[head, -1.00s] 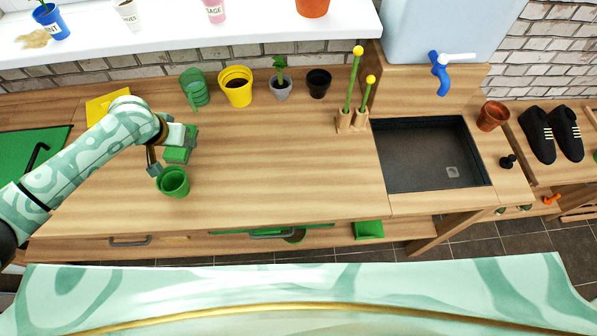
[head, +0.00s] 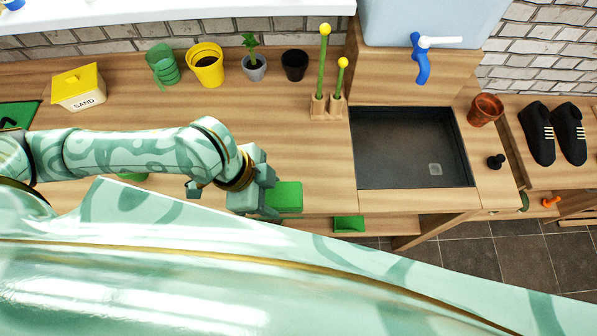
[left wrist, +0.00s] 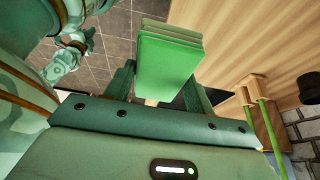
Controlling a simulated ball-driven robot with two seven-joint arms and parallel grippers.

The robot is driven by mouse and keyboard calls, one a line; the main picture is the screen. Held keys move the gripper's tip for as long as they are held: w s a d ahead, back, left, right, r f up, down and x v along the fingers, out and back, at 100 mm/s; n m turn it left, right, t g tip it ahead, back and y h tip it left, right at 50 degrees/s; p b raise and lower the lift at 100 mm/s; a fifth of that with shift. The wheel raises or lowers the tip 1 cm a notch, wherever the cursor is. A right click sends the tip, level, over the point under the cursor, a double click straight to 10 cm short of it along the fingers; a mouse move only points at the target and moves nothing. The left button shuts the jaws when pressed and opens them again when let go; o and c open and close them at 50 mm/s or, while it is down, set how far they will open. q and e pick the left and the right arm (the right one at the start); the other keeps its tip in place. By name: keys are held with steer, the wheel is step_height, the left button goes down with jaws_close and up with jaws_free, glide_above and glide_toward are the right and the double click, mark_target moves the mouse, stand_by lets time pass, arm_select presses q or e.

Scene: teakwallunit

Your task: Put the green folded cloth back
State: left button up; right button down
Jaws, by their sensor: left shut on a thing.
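My left gripper (head: 268,200) is shut on the green folded cloth (head: 286,196) and holds it near the front edge of the wooden worktop (head: 325,180), left of the sink. In the left wrist view the cloth (left wrist: 168,62) stands out between the two fingers, its stacked layers showing at the far end. Part of my right arm, apparently with its gripper (left wrist: 78,46), shows small at upper left in the left wrist view. I cannot tell whether that gripper is open. Another green item (head: 348,223) lies on the lower shelf (head: 388,225), below the worktop's front edge.
A dark sink (head: 412,148) is right of the cloth. A wooden holder with yellow-tipped sticks (head: 326,105), several pots and a yellow-lidded sand box (head: 80,88) stand at the back. A green pot (head: 133,177) is mostly hidden behind my left arm. The middle worktop is clear.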

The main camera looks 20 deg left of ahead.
arm_select(q)
steer(key=w+f+b, duration=0.1)
steer(key=w+f, duration=0.1)
steer(key=w, duration=0.1)
steer(key=w+f+b, duration=0.1)
steer(key=w+f, duration=0.2)
steer(key=w+d+f+b, duration=0.1)
steer(key=w+f, duration=0.2)
steer(key=shift+w, duration=0.4)
steer(key=f, duration=0.1)
steer(key=f+b, duration=0.2)
steer(key=shift+w+f, duration=0.25)
steer(key=shift+f, duration=0.05)
steer(key=shift+r, duration=0.1)
steer(key=o, duration=0.9)
